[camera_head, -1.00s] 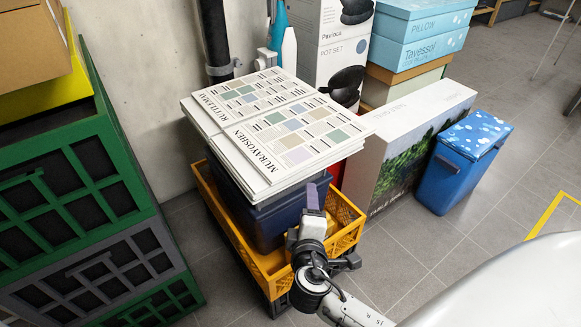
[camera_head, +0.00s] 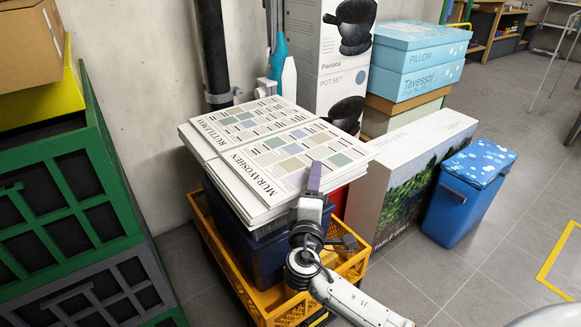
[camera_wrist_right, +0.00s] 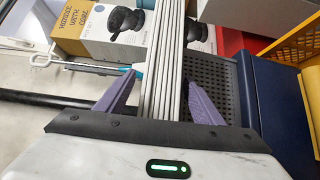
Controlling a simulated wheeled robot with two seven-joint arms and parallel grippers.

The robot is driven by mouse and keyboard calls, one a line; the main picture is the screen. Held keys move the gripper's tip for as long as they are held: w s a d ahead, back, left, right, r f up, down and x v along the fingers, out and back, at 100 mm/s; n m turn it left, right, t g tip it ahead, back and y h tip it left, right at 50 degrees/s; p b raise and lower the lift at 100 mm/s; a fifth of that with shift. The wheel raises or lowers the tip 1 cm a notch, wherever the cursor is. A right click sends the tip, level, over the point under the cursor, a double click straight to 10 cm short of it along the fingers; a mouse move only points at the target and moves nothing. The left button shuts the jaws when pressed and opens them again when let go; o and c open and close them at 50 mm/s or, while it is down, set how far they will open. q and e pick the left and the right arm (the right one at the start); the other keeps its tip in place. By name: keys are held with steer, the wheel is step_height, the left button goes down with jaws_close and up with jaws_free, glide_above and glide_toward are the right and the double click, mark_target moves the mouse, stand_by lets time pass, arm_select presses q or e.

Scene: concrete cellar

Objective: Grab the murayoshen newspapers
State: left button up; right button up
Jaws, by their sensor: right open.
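The Murayoshen newspapers (camera_head: 272,165) lie as a flat stack on top of a dark blue box, at its near right side. My right gripper (camera_head: 314,185) is at the near edge of this stack, with one purple finger showing above the top sheet. In the right wrist view, the open purple fingers (camera_wrist_right: 160,97) stand on either side of a stack of newspaper edges (camera_wrist_right: 166,50), with gaps between. The lower finger is hidden in the head view. My left gripper is not in view.
The Ruttlemay newspapers (camera_head: 232,117) lie right beside on the same dark blue box (camera_head: 263,258), which stands in a yellow crate (camera_head: 283,301). Green crates (camera_head: 70,190) stand left, a large white box (camera_head: 395,170) and blue bin (camera_head: 455,205) right. Grey floor is free at right.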

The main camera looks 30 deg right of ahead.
steer(key=shift+x, duration=0.8)
jaws_close()
steer(key=shift+r, duration=0.2)
